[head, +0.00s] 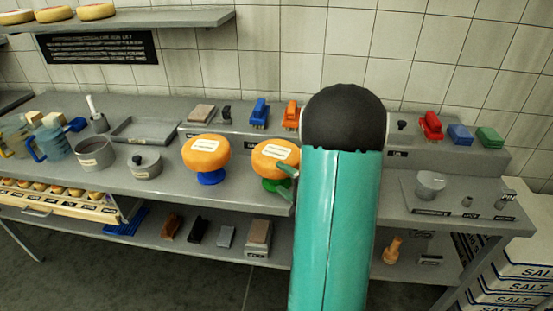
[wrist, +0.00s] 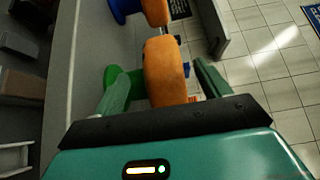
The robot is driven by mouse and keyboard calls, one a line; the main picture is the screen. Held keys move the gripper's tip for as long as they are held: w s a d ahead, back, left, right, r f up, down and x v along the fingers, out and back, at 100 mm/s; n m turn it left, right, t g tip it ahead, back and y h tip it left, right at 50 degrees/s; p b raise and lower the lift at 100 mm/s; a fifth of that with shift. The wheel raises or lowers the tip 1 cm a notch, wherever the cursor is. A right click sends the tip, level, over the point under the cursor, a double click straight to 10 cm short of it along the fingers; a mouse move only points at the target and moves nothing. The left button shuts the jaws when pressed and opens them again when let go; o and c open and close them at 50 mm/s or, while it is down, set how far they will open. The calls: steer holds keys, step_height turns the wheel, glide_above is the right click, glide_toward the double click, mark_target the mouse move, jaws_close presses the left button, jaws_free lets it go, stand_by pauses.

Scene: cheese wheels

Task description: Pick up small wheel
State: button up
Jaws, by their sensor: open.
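Two orange cheese wheels with pale labels stand on the counter in the head view. The left wheel (head: 206,152) is on a blue stand (head: 210,178). The right wheel (head: 270,151) is on a green stand (head: 268,184). They look close in size; I cannot tell surely which is the small one. My gripper (wrist: 160,70) is open at the right wheel. In the wrist view this wheel (wrist: 165,75) lies between the spread fingers, with gaps on both sides. The green stand (wrist: 113,74) shows beside the left finger. The other wheel (wrist: 155,11) is beyond.
A grey pot (head: 145,166) stands left of the wheels. A raised ledge behind holds blue (head: 259,112), orange (head: 291,115) and red (head: 431,125) items. A scale (head: 431,185) is at the right. My arm hides the counter's middle.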

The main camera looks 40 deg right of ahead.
mark_target(279, 174)
steer(key=w, duration=0.5)
steer(key=shift+d+r, duration=0.15)
jaws_close()
steer(key=shift+r, duration=0.15)
